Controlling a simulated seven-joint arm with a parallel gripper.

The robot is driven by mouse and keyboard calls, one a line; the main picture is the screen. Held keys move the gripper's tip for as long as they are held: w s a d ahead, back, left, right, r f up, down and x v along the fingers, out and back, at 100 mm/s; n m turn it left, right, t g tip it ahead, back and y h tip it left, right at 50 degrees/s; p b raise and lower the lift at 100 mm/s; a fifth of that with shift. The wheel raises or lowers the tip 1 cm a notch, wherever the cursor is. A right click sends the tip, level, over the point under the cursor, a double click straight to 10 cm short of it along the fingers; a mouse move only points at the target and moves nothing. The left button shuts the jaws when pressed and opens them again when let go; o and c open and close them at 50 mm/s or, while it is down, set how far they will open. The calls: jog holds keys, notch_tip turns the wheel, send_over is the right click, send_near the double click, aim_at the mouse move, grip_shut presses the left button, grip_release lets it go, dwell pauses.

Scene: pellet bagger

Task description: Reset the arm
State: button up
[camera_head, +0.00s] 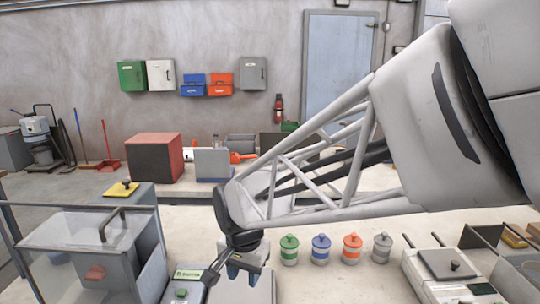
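My arm reaches in from the upper right across the bench (330,215). My gripper (243,276) hangs at its end, pointing down over a grey bench device (262,288) at the bottom centre. Its two blue-tipped fingers look spread apart, with nothing visible between them. I cannot tell how high it is above the device. The arm hides part of the back of the bench.
A clear-walled machine (75,235) stands at the left. Green (289,250), blue (320,249), orange (351,248) and grey (381,248) jars stand right of the gripper. A flat grey device (447,265) sits at the right. A red-sided box (153,158) stands behind.

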jog(key=s+d+r+n, duration=0.1)
jog(key=s+d, duration=0.4)
jog(key=d, duration=0.3)
jog(key=s+d+r+n+t, duration=0.1)
jog(key=s+d, duration=0.4)
jog(key=d, duration=0.3)
jog(key=s+d+r+n, duration=0.1)
jog(key=s+d+r, duration=0.1)
jog(key=s+d, duration=0.3)
jog(key=d, duration=0.3)
jog(key=shift+n+t+h, duration=0.3)
jog(key=shift+n+t, duration=0.1)
